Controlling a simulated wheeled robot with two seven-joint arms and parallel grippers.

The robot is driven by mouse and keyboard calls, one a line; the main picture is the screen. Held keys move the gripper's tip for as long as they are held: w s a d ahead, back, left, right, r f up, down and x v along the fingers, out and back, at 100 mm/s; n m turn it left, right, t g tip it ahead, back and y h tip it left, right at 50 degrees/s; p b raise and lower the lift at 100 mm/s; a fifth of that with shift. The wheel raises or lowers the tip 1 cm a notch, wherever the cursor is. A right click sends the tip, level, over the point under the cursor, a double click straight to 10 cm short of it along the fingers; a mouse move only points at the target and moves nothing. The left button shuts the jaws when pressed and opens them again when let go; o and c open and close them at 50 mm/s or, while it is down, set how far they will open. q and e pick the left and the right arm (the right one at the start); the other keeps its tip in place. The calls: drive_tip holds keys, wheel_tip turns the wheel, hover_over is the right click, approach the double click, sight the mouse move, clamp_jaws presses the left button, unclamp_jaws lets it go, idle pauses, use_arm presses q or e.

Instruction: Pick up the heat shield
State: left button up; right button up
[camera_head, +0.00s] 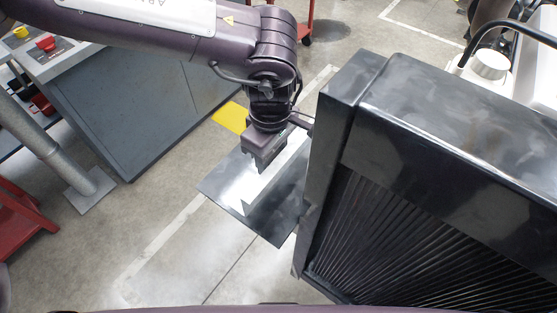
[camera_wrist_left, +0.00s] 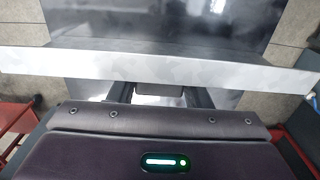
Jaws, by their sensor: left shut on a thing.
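The heat shield (camera_head: 273,220) is a thin grey metal plate with a pale upright flange. My left gripper (camera_head: 262,167) is above it, shut on the flange, and the plate hangs roughly level over the floor. In the left wrist view, the pale flange of the heat shield (camera_wrist_left: 215,73) runs across the picture, with the darker plate beyond it. The fingers of my left gripper (camera_wrist_left: 160,93) meet the flange near its middle. The fingertips are partly hidden. My right gripper is not in view.
A large black radiator block (camera_head: 440,130) stands close on the right, near the heat shield's right edge. A grey workbench (camera_head: 130,110) stands at the left, with a metal post (camera_head: 45,145) and red stand beside it. Open floor lies below the shield.

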use_arm(q)
clamp_jaws()
